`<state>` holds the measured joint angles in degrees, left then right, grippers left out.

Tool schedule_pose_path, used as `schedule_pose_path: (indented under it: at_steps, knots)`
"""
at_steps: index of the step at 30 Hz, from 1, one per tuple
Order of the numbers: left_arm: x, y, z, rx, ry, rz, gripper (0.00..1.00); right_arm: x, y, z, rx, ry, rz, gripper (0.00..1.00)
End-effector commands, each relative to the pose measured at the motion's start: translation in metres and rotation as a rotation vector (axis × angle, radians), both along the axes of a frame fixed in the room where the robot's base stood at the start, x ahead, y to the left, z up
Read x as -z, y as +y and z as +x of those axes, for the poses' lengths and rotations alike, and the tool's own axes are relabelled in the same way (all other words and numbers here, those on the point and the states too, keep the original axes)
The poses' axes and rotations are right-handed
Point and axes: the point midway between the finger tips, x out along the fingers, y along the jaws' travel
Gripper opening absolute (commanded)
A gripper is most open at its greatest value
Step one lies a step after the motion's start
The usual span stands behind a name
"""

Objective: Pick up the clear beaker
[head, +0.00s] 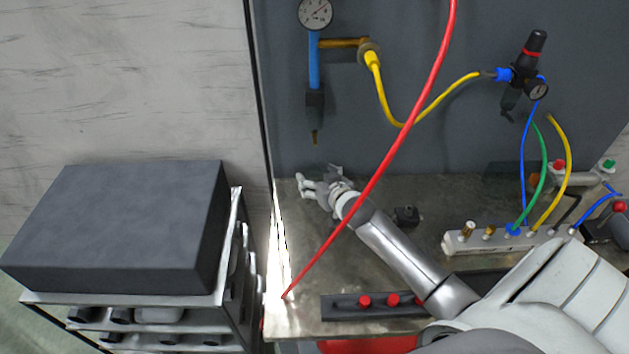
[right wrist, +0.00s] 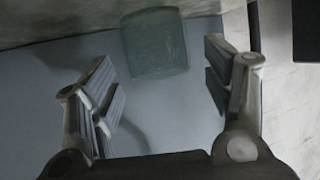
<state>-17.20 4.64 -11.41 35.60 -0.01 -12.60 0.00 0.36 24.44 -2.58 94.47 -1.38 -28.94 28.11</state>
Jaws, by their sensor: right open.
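The clear beaker (right wrist: 155,44) shows in the right wrist view as a pale greenish, see-through cylinder at the top centre. It lies beyond my fingertips, between the lines of the two fingers, with a gap on both sides. I cannot make it out in the head view, where my right gripper (head: 319,183) is over the left back part of the workbench. The right gripper is open and empty, its fingers spread wide in the right wrist view (right wrist: 157,75). My left gripper is not in view.
A red hose (head: 408,125) crosses in front of my right arm. A gauge (head: 315,13) with a blue pipe hangs above the gripper. A white manifold (head: 480,240) with hoses is to the right. A dark strip with red knobs (head: 340,307) lies at the bench's front.

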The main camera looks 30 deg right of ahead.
Motion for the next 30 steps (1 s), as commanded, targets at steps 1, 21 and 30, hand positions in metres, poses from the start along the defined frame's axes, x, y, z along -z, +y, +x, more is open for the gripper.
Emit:
schedule_pose_path:
  at_steps: [1,21,30]
  knots:
    - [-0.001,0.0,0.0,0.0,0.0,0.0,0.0,0.001,-0.001,0.006,0.0,0.0,0.0,0.73]
    - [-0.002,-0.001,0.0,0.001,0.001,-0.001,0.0,0.007,-0.002,0.016,-0.001,0.0,0.0,0.43]
    - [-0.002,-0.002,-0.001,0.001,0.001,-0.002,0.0,0.007,-0.002,0.016,-0.001,-0.001,0.0,0.27]
